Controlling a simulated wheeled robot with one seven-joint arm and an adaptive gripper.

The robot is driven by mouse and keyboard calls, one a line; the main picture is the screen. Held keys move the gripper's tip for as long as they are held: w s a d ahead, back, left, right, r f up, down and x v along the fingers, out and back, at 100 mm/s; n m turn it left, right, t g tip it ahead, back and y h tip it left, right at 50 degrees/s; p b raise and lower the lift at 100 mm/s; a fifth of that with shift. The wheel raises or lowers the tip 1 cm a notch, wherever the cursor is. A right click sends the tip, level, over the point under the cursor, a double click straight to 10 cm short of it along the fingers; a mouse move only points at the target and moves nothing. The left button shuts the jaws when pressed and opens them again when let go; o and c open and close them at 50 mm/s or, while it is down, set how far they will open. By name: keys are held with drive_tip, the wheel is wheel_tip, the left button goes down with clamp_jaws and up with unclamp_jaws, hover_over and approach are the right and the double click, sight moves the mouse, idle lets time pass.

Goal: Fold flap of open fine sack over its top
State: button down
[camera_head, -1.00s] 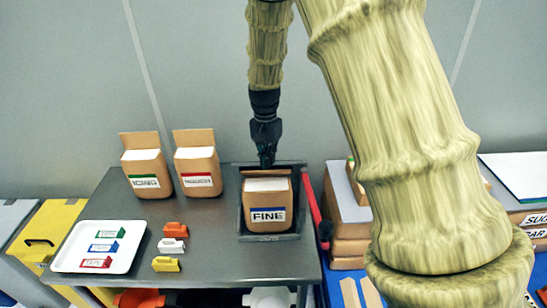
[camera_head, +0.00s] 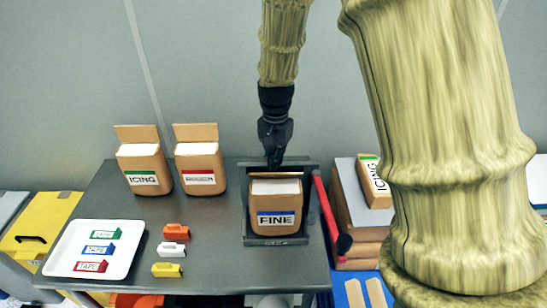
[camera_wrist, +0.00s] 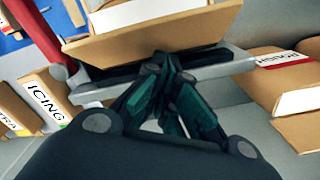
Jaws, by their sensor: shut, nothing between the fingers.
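The fine sack (camera_head: 275,218) is a tan paper sack with a blue-striped FINE label. It stands upright in a dark grey holder (camera_head: 248,238), and its white top shows. Its flap (camera_head: 275,175) is a thin tan strip along the back edge in the head view, not lying over the top. In the wrist view the flap (camera_wrist: 150,42) is a broad tan panel with the white top beyond it. My gripper (camera_head: 273,166) is shut and empty, pointing down just behind the flap. In the wrist view its fingertips (camera_wrist: 174,60) are at the flap's lower edge; contact is unclear.
A red bar (camera_head: 325,208) with a black end stands right of the holder. Two open sacks, icing (camera_head: 143,178) and another (camera_head: 200,178), stand at left. A white tray (camera_head: 58,262) and several coloured clips (camera_head: 170,250) lie front left. Stacked sacks (camera_head: 355,215) are at right.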

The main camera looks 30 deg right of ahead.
sight(276, 174)
drive_tip(key=shift+s+a, duration=0.3)
drive_tip(key=shift+s, duration=0.4)
drive_tip(key=shift+s+a+p, duration=0.25)
drive_tip(key=shift+s+p, duration=0.1)
drive_tip(key=shift+s, duration=0.25)
drive_tip(key=shift+s+a+r, duration=0.1)
drive_tip(key=shift+s+a, duration=0.1)
drive_tip(key=shift+s, duration=0.05)
drive_tip(key=shift+s+a+p, duration=0.35)
drive_tip(key=shift+s+a, duration=0.05)
drive_tip(key=shift+s, duration=0.45)
drive_tip(key=shift+s+a, duration=0.1)
drive_tip(key=shift+s, duration=0.05)
drive_tip(key=shift+r, duration=0.15)
